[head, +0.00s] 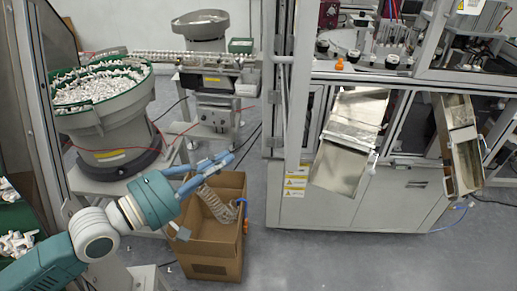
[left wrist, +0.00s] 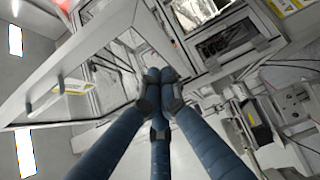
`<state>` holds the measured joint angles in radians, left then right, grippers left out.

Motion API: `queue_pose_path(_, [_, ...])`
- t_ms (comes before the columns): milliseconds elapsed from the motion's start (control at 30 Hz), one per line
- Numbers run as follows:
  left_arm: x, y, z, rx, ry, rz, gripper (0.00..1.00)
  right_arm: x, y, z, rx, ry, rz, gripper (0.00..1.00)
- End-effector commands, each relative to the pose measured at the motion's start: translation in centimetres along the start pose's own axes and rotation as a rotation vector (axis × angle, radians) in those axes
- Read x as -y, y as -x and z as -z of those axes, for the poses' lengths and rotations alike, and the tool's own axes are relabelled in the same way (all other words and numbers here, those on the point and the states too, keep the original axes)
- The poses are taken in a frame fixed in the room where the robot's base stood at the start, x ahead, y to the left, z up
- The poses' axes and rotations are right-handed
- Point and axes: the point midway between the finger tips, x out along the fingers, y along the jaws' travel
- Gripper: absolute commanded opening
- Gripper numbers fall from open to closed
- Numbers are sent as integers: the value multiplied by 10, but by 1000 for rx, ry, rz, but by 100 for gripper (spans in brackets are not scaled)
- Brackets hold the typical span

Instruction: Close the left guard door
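The left guard door (head: 302,80) appears as a grey frame, seen nearly edge-on, standing out from the front left corner of the machine; it looks open. In the left wrist view a framed clear door (left wrist: 92,42) with a handle (left wrist: 45,100) spreads across the left side. My left gripper (head: 231,158) reaches in from the lower left, above the cardboard box and left of the door. Its blue fingers come together at the tips in the left wrist view (left wrist: 158,80). I see nothing between them, and no contact with the door shows. My right gripper is out of view.
A cardboard box (head: 215,268) stands on the floor below my left gripper. A bowl feeder (head: 115,140) full of white parts is at the left, a smaller feeder (head: 205,30) behind. Metal chutes (head: 345,165) hang on the machine front. Grey floor at lower right is clear.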

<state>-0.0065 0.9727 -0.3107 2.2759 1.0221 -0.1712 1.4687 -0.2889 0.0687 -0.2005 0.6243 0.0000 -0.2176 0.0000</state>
Motion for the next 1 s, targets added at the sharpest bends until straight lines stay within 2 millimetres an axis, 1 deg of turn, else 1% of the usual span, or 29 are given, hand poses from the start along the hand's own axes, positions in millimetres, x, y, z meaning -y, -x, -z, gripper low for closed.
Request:
queue_pose_path(33, [12,0,0,0,1,-1,0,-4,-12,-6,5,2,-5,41])
queue_pose_path(100, [16,0,0,0,3,-2,0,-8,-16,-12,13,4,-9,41])
queue_pose_path(200, [15,-3,1,-1,4,-5,0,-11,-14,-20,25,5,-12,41])
queue_pose_path(267, [13,-8,1,-2,5,-6,0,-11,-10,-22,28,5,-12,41])
queue_pose_path(367, [10,-22,1,-1,6,-8,0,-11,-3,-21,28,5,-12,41])
queue_pose_path(500, [8,-52,0,0,5,-9,0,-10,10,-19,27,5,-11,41])
queue_pose_path(733, [10,-101,0,0,4,-4,0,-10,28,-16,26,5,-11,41])
queue_pose_path(767, [9,-106,-1,1,3,-4,0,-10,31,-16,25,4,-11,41])
queue_pose_path(800, [8,-110,-8,2,9,-3,0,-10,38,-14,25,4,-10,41])
queue_pose_path(833, [9,-113,-12,2,8,-3,0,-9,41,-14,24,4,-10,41])
queue_pose_path(1000, [12,-125,-24,0,5,-2,0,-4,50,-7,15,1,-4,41])
